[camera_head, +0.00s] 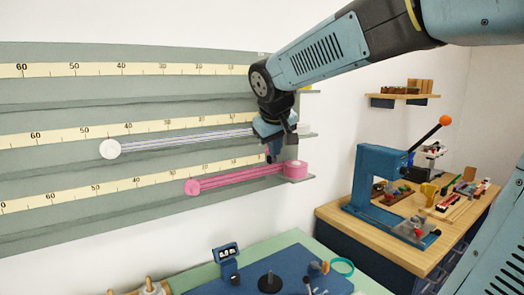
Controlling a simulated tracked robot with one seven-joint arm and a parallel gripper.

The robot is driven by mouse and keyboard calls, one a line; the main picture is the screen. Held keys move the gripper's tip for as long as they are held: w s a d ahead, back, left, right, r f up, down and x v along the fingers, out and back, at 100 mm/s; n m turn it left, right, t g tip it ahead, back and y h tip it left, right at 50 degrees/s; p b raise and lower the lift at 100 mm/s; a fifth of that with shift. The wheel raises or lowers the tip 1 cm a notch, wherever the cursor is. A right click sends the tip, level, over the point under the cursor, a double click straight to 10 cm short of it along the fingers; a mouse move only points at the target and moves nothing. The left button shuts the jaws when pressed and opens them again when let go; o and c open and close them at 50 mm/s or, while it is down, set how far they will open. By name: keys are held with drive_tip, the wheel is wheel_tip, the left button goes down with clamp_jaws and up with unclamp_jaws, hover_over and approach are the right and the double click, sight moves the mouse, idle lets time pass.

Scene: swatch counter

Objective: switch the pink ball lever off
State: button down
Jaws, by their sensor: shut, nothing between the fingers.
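No lever with a clearly pink ball shows in the head view. A pink strip (240,178) runs along the lowest ruler of the wall board, from a round pink end (192,187) to a pink roll (296,171) on a small ledge. A blue press (374,180) on the right bench has a black lever, raised and slanting up right, tipped with an orange ball (445,120). My gripper (270,158) is shut and empty, pointing down in front of the board's right end, just above the pink strip in the picture. I cannot tell whether it touches anything.
The grey-green wall board (60,104) carries rulers and a pale strip with a white round end (110,149). Below, a blue mat (205,288) holds several small items, including a blue device with a display (228,262). The wooden bench (345,221) at right is cluttered.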

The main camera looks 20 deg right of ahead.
drive_tip(key=w+a+r+n+t, duration=0.1)
drive_tip(key=w+a, duration=0.3)
drive_tip(key=w, duration=0.5)
drive_tip(key=shift+w+a+r+h, duration=0.15)
drive_tip(key=shift+r+h, duration=0.15)
drive_tip(key=shift+h, duration=0.1)
drive_tip(key=shift+f, duration=0.1)
drive_tip(key=w+d+f, duration=0.6)
drive_tip(key=w, duration=0.1)
drive_tip(key=shift+w+f, duration=0.35)
drive_tip(key=shift+f, duration=0.05)
drive_tip(key=shift+a+r, duration=0.1)
drive_tip(key=shift+a, duration=0.05)
